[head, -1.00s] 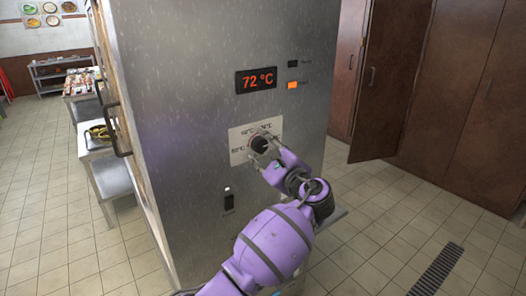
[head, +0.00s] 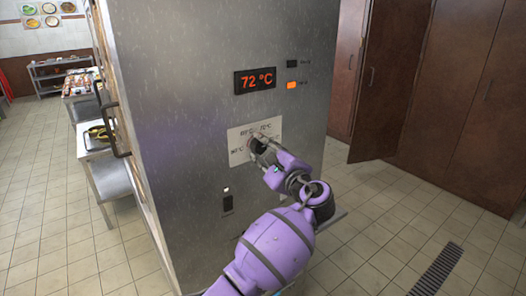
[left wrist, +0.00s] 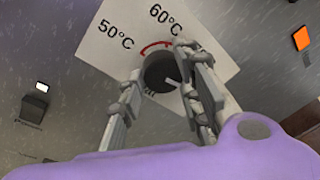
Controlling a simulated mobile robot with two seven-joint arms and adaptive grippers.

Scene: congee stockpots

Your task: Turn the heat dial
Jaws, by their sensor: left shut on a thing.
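The heat dial (left wrist: 163,72) is a dark round knob with a pale pointer line, on a white plate (head: 238,146) marked with temperatures. In the left wrist view, 50°C and 60°C show on the plate (left wrist: 130,22), with a red arc by the knob. My left gripper (head: 258,148) is shut on the dial, one finger on each side in the left wrist view (left wrist: 160,85). It hides part of the dial in the head view. The display (head: 256,79) above reads 72 °C in orange-red. My right gripper is not in view.
The dial is on a tall steel cabinet (head: 190,110). An orange-lit indicator (head: 292,85), a dark one (head: 292,63) and a switch (head: 228,202) are on its face. Brown cupboards (head: 455,100) stand at right, one door open.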

